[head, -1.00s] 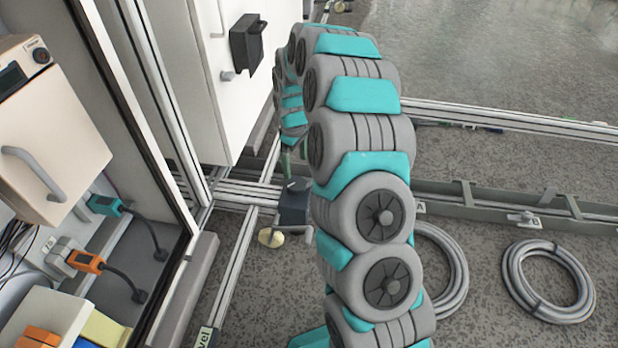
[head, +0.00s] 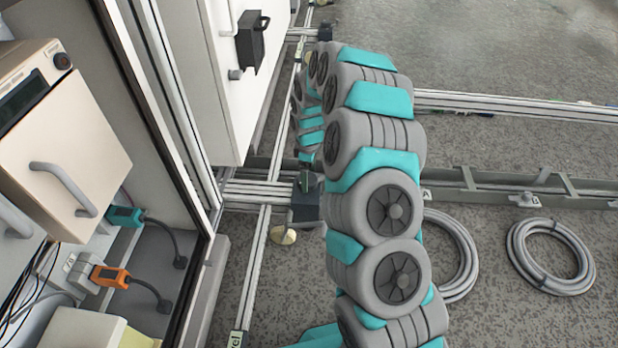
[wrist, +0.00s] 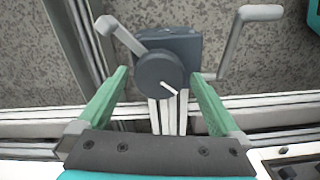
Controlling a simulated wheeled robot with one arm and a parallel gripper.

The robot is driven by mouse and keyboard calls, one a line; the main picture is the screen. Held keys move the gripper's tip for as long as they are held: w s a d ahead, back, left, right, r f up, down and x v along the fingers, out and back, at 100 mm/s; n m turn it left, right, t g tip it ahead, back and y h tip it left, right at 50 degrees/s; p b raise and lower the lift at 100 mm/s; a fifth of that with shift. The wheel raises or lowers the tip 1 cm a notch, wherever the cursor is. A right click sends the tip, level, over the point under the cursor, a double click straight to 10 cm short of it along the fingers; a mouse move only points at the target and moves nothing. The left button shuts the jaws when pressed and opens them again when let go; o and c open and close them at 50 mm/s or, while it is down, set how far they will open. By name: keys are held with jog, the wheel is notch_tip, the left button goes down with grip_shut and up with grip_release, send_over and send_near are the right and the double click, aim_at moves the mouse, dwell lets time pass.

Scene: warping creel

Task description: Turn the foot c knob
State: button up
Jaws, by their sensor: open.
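A round dark grey knob (wrist: 158,76) with a white pointer line faces me in the wrist view, on a dark box (wrist: 172,45). The pointer slants down to the right. No letter shows on it. My gripper (wrist: 158,78) is open, its green fingers on either side of the knob. The fingertips look apart from the knob's sides. In the head view the dark box (head: 306,205) stands on the rail, partly hidden by my arm. My gripper (head: 305,178) is small there, just above the box, and the knob is hidden.
A grey lever (wrist: 122,38) reaches up left from the knob, and a crank handle (wrist: 238,40) stands to the right. Aluminium rails (head: 250,265) run below. A white cabinet (head: 222,110) stands left of my arm. Coiled hoses (head: 552,257) lie right.

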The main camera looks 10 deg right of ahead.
jog(key=shift+f, duration=0.75)
jog(key=shift+c, duration=0.2)
jog(key=c, duration=1.1)
jog(key=shift+m, duration=0.4)
